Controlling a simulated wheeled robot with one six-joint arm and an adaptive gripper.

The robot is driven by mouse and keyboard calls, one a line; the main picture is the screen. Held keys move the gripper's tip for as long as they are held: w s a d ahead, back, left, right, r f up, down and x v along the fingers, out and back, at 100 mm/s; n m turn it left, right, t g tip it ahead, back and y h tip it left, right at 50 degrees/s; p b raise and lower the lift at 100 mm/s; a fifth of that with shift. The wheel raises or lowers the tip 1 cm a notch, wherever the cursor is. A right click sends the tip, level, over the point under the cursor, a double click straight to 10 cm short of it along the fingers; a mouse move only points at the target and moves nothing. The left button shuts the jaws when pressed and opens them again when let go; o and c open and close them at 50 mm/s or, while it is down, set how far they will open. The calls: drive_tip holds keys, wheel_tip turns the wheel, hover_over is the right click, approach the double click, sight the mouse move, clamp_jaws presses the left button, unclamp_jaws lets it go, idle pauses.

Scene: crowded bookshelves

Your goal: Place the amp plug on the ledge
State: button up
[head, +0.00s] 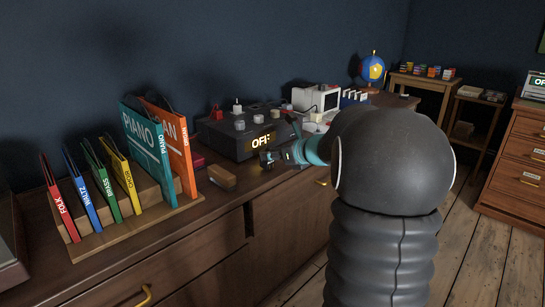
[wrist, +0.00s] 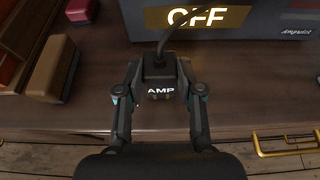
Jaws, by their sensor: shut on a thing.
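The amp plug (wrist: 160,92) is a dark block with white "AMP" lettering and a cable running up from its far end. In the wrist view, my gripper (wrist: 160,70) is shut on it, one finger at each side. The plug appears above the front part of the wooden cabinet top (wrist: 222,110); I cannot tell its height. In the head view, my gripper (head: 268,158) is in front of the amp (head: 235,132), whose display reads "OFF", and the plug is too small to make out. I cannot tell which surface is the ledge.
A brown block (head: 221,177) lies left of my gripper, and it also shows in the wrist view (wrist: 55,68). Upright coloured books (head: 150,150) stand on a wooden rack further left. A white device (head: 318,98) and a globe (head: 373,68) stand beyond the amp.

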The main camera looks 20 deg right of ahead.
drive_tip(key=shift+f, duration=0.2)
drive_tip(key=shift+f, duration=0.1)
drive_tip(key=o, duration=1.2)
